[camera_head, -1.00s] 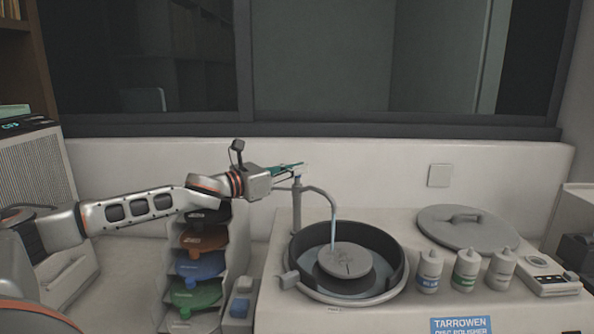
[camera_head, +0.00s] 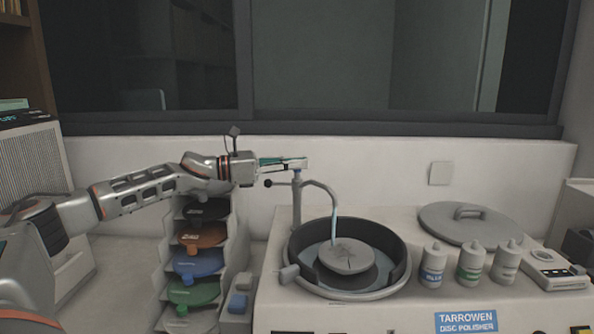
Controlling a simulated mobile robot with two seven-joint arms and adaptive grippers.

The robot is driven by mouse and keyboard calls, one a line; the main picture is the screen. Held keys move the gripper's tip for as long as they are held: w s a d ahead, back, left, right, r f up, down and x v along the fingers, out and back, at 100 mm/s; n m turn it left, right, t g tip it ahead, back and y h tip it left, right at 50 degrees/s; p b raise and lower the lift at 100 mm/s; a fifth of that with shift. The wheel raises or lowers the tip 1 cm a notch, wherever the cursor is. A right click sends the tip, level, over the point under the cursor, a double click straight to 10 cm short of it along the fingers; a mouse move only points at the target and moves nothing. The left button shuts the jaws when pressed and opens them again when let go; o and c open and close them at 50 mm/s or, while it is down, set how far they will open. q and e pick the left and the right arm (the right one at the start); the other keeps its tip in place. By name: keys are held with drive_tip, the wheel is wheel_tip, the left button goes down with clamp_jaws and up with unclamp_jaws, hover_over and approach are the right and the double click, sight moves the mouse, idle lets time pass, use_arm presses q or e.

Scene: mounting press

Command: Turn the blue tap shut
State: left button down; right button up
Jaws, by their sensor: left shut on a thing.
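The grey tap (camera_head: 296,205) stands at the left rear of the disc polisher, with a curved spout reaching over the bowl (camera_head: 398,262). A small blue part (camera_head: 297,172) shows at the top of its post. A thin pale-blue stream (camera_head: 334,228) runs from the spout onto the grey disc (camera_head: 346,255). My left gripper (camera_head: 298,163) comes in level from the left, its fingers at the tap's top. It is shut on the blue tap; the fingers hide most of what they hold. My right gripper is not in view.
A short bar with a dark ball end (camera_head: 268,183) sticks out left of the tap post. A rack of coloured discs (camera_head: 240,245) stands below my left arm. Several bottles (camera_head: 432,265) and a round lid (camera_head: 465,225) lie to the right. A wall is behind.

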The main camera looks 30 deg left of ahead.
use_arm(q)
drive_tip(key=shift+w+f+m+g+h+b, duration=0.1)
drive_tip(key=shift+f+m+g+h+b, duration=0.1)
drive_tip(key=shift+m+g+h+b, duration=0.7)
drive_tip(key=shift+r+m+g+h+b, duration=0.15)
drive_tip(key=shift+m+g+h+b, duration=0.3)
drive_tip(key=shift+g, duration=0.55)
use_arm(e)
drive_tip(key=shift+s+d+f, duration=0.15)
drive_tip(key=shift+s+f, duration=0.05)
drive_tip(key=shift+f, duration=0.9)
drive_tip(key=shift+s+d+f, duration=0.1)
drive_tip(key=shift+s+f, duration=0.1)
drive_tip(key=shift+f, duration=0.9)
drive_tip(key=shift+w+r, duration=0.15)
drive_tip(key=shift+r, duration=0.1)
use_arm(q)
drive_tip(key=c, duration=2.2)
unclamp_jaws()
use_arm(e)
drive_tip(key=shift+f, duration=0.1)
use_arm(q)
drive_tip(key=v, duration=1.2)
